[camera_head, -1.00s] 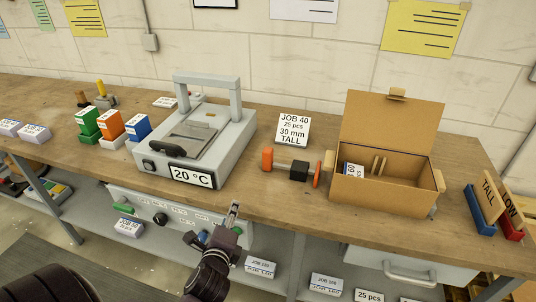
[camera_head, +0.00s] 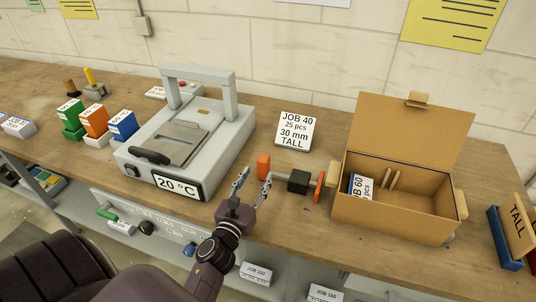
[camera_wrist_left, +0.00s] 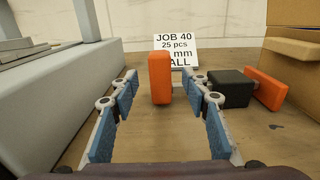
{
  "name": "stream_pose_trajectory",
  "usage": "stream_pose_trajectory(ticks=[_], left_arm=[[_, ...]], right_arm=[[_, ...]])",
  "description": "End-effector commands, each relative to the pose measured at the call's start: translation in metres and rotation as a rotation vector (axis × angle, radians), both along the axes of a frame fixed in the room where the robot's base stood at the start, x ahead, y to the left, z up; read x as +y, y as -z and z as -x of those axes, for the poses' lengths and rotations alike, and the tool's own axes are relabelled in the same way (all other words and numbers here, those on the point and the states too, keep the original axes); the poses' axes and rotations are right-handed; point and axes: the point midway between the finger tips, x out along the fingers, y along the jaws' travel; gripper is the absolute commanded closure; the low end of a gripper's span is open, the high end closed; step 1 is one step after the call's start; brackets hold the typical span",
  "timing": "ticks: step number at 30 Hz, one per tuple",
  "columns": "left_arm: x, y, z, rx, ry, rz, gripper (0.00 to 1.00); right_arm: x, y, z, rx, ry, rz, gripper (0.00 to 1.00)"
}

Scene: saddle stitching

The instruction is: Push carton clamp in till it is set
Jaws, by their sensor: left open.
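The carton clamp lies on the bench left of the open carton (camera_head: 395,224). It has an orange end block (camera_head: 263,165), a rod, a black block (camera_head: 299,181) and an orange plate (camera_head: 319,186) by the carton's left wall. My left gripper (camera_head: 254,181) is open just in front of the orange end block, fingers pointing at it. In the left wrist view the orange end block (camera_wrist_left: 160,78) stands upright ahead, between the two blue finger pads, with no clear contact. The black block (camera_wrist_left: 231,88) is right of the fingers. My right gripper is not in view.
A grey heater box (camera_head: 217,135) reading 20 °C stands left of the gripper. A JOB 40 card (camera_head: 296,131) stands behind the clamp. The carton holds a blue-and-white pack (camera_head: 361,187). A TALL card rack (camera_head: 507,243) is at the far right.

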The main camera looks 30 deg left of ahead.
Motion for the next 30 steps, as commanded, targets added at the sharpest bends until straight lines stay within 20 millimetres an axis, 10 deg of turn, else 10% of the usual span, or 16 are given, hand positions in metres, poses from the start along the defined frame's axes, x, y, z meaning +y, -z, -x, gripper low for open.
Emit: stream_pose_trajectory(ticks=[11,30], left_arm=[[0.013,-0.002,-0.053,-0.001,0.000,0.002,0.57],[0.017,0.000,-0.072,0.000,-0.001,0.002,0.69]], right_arm=[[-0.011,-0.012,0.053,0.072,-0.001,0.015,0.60],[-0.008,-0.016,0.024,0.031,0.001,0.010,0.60]])
